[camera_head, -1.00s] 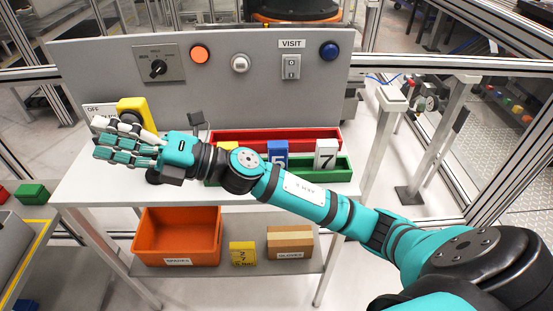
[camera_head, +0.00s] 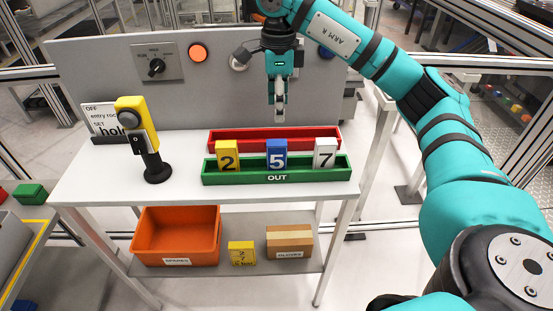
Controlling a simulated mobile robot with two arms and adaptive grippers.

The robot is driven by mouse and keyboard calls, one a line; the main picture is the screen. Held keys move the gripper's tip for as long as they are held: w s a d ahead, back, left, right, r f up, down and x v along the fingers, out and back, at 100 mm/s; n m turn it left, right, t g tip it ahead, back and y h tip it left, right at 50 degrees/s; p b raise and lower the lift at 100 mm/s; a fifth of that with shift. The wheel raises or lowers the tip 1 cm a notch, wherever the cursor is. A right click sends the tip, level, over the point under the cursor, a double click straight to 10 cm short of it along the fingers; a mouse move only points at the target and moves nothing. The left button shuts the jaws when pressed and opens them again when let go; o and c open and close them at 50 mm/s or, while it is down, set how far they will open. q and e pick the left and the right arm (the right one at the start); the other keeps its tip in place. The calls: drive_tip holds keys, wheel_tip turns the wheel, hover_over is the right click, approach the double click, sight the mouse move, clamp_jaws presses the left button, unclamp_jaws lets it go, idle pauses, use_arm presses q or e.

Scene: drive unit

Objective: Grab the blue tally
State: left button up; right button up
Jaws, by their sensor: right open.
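The blue tally (camera_head: 277,155), marked 5, stands upright in the green OUT tray (camera_head: 225,180). A yellow tally (camera_head: 228,155) marked 2 stands to its left and a white tally (camera_head: 324,153) marked 7 to its right in the same tray. My right gripper (camera_head: 280,110) points down above and slightly behind the blue tally, apart from it. It is open and holds nothing; its fingers are seen edge-on. My left gripper is not in view.
A red tray (camera_head: 225,137) lies behind the green one. A yellow and black device on a stand (camera_head: 150,140) is at left on the white table (camera_head: 105,185). A grey panel (camera_head: 120,100) with buttons rises behind. An orange bin (camera_head: 180,235) sits on the lower shelf.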

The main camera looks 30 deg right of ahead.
sight(278, 140)
wheel_tip(278, 140, down, 10)
drive_tip(key=shift+r, duration=0.25)
drive_tip(key=f, duration=0.3)
drive_tip(key=f+p, duration=0.1)
drive_tip(key=shift+s+a+f, duration=0.2)
drive_tip(key=shift+a+f, duration=0.05)
drive_tip(key=shift+a, duration=0.15)
drive_tip(key=shift+f, duration=0.55)
clamp_jaws()
